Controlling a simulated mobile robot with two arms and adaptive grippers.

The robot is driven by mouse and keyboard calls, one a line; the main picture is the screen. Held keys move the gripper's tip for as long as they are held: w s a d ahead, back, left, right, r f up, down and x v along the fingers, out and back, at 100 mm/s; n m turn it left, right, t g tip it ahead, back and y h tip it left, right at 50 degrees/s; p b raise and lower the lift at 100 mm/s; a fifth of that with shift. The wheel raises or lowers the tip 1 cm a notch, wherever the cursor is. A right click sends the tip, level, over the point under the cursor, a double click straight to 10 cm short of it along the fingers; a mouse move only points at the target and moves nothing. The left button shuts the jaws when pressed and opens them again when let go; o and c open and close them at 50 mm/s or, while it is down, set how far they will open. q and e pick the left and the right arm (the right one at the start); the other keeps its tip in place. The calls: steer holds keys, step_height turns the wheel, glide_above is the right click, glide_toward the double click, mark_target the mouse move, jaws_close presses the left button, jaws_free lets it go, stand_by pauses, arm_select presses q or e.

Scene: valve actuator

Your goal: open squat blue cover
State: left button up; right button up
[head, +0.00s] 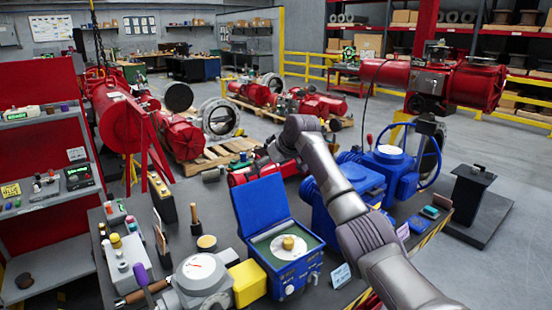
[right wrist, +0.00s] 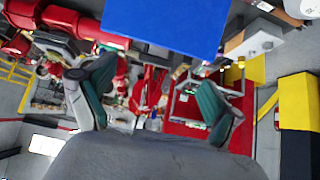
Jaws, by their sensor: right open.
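The squat blue cover (head: 262,205) is the lid of a low blue box (head: 298,275) on the dark workbench. The lid stands raised at the box's back edge, so the green-grey inside with a brass-coloured knob (head: 289,244) shows. My right arm arches over from the lower right. My right gripper (head: 250,160) is behind and above the lid, small in the head view. In the right wrist view its two fingers (right wrist: 155,82) are spread with nothing held between them. The blue cover (right wrist: 165,22) shows there at the top edge, apart from the fingers. My left gripper is not seen.
A grey gauge unit (head: 198,272) with a yellow block (head: 247,283) stands left of the box. A blue handwheel actuator (head: 395,165) is to the right, behind my arm. Small tools stand at the bench's left. Red machinery and a grey shelf (head: 45,225) are beyond.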

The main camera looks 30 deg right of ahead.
steer(key=shift+v, duration=2.7)
